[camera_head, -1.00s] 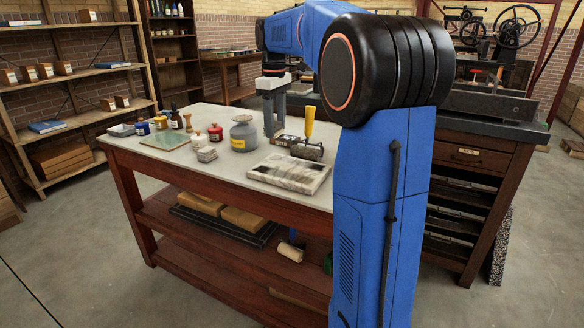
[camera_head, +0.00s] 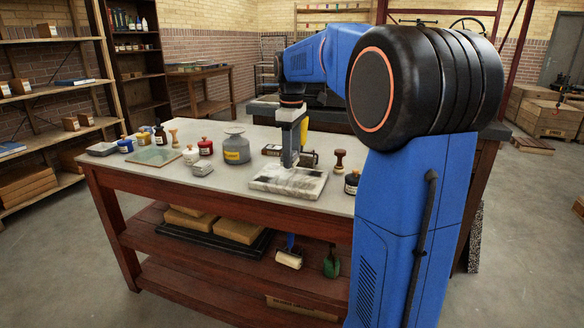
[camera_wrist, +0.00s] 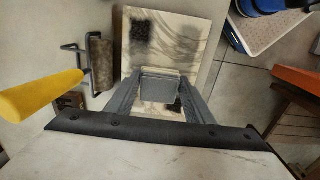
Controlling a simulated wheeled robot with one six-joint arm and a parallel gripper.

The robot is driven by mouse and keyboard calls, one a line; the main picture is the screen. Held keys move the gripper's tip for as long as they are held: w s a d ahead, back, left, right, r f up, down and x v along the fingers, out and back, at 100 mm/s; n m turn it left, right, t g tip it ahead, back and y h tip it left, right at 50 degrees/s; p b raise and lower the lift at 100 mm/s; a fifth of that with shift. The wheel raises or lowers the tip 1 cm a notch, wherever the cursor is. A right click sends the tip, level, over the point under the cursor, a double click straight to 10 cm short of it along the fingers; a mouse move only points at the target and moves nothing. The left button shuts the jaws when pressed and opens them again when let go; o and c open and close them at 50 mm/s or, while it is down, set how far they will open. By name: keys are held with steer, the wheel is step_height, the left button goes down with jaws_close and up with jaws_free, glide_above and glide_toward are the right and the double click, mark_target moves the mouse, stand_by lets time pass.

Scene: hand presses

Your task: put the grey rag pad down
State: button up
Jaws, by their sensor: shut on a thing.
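My gripper (camera_wrist: 160,98) is shut on a grey block, the grey rag pad (camera_wrist: 160,86), held between the two fingertips in the wrist view. In the head view my gripper (camera_head: 289,160) points down at the light, dark-smudged slab (camera_head: 270,185), and the pad is hard to make out there. The slab also lies under the fingers in the wrist view (camera_wrist: 194,45). I cannot tell whether the pad touches it.
A roller with a yellow handle (camera_wrist: 40,95) lies beside the slab. A grey pot (camera_head: 236,150), a red jar (camera_head: 205,147) and other jars stand left on the bench (camera_head: 130,174). A wooden stamp (camera_head: 340,160) and a dark jar (camera_head: 352,183) stand right.

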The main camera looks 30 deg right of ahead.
steer(key=shift+f, duration=2.05)
steer(key=shift+f, duration=0.15)
steer(key=o, duration=1)
step_height(320, 180, up, 12)
steer(key=shift+r, duration=0.2)
steer(key=s+a+f+m+t, duration=0.1)
steer(key=s+a+f, duration=0.4)
steer(key=s, duration=0.5)
steer(key=s+a+f+m+t, duration=0.2)
steer(key=s+a+f+m, duration=0.2)
steer(key=s+f, duration=0.5)
steer(key=s+a+f+m+t, duration=0.1)
steer(key=s+a+f+m, duration=0.1)
steer(key=s+a+f, duration=0.5)
steer(key=shift+s+a+f+m+t, duration=0.1)
steer(key=shift+s+f+m+t, duration=0.15)
steer(key=shift+s, duration=0.7)
steer(key=shift+s+a+f+m+t, duration=0.15)
steer(key=shift+s+f, duration=0.15)
steer(key=shift+s, duration=0.6)
